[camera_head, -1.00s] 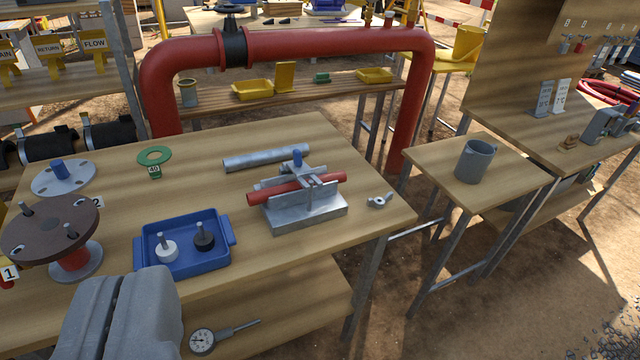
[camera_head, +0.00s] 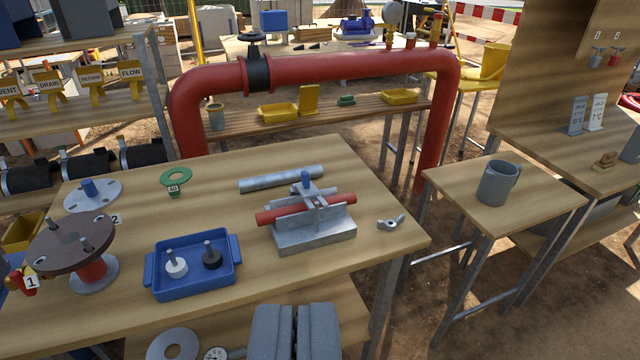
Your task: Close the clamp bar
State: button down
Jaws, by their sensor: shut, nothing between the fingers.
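The clamp block (camera_head: 315,236) is a grey metal fixture on the wooden table, right of centre. A red pipe piece (camera_head: 338,201) lies in its cradle. Whether the bar is fully down I cannot tell. A wing nut (camera_head: 391,222) lies loose on the table, right of the block. My gripper (camera_head: 295,318) is at the bottom of the view, its grey fingers together and empty, in front of the table edge and apart from the clamp.
A blue tray (camera_head: 192,291) with two knobbed pieces stands left of the clamp. A grey pipe (camera_head: 281,179) lies behind it. A flanged brown disc (camera_head: 71,242) stands at far left. A large red pipe (camera_head: 340,67) arches behind. A grey mug (camera_head: 496,184) stands on the side table.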

aim_at(309, 191)
jog(key=z, duration=0.05)
jog(key=i, duration=1)
jog(key=u, duration=0.05)
